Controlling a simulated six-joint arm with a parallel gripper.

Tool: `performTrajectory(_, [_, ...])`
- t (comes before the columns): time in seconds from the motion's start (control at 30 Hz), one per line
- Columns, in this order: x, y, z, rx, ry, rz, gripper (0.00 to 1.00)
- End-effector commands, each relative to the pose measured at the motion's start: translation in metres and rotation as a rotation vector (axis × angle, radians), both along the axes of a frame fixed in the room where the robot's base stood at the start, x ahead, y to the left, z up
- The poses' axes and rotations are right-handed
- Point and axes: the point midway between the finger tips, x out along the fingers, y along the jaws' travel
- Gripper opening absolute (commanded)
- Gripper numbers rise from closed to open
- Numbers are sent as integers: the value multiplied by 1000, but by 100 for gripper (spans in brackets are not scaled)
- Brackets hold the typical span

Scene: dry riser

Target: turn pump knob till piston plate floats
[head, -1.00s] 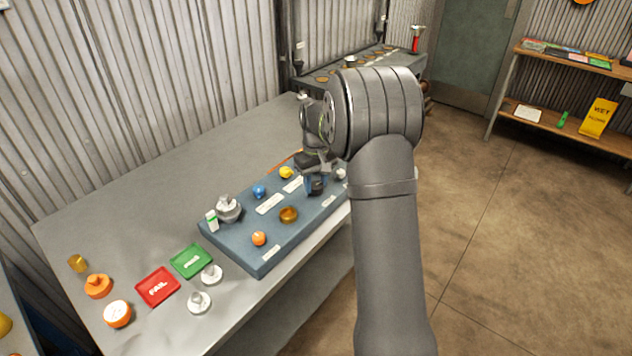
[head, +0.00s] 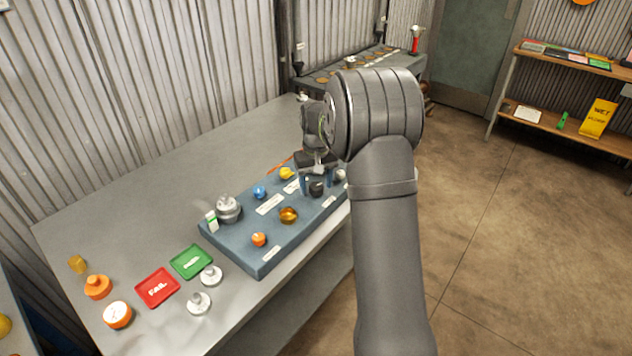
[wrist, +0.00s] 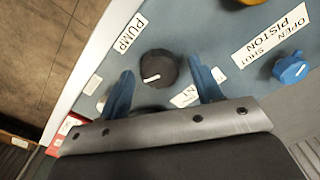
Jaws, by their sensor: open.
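The pump knob (wrist: 158,70) is a dark round knob with a white pointer line, beside the PUMP label (wrist: 131,33) on the blue panel (wrist: 200,25). My gripper (wrist: 166,80) is open, its two blue fingers on either side of the knob, with gaps visible between them and it. In the head view the knob (head: 317,188) shows just below the gripper (head: 318,183). The piston label (wrist: 271,36) stands near a blue knob (wrist: 291,69). I cannot tell which part is the piston plate; a silver round fitting (head: 228,210) sits on the panel's left end.
A yellow knob (head: 286,173), an orange knob (head: 259,239) and a brass cup (head: 288,215) stand on the panel. Red (head: 157,288) and green (head: 191,262) trays and loose caps lie at the left.

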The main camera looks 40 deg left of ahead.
Motion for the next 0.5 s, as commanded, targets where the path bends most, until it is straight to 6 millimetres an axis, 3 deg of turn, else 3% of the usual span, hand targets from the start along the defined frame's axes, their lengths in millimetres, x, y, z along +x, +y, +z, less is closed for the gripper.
performTrajectory(0.13, [0,0,6,1,-1,0,59])
performTrajectory(0.27, [1,1,24,3,-3,0,59])
performTrajectory(0.5, [1,1,82,4,-4,0,59])
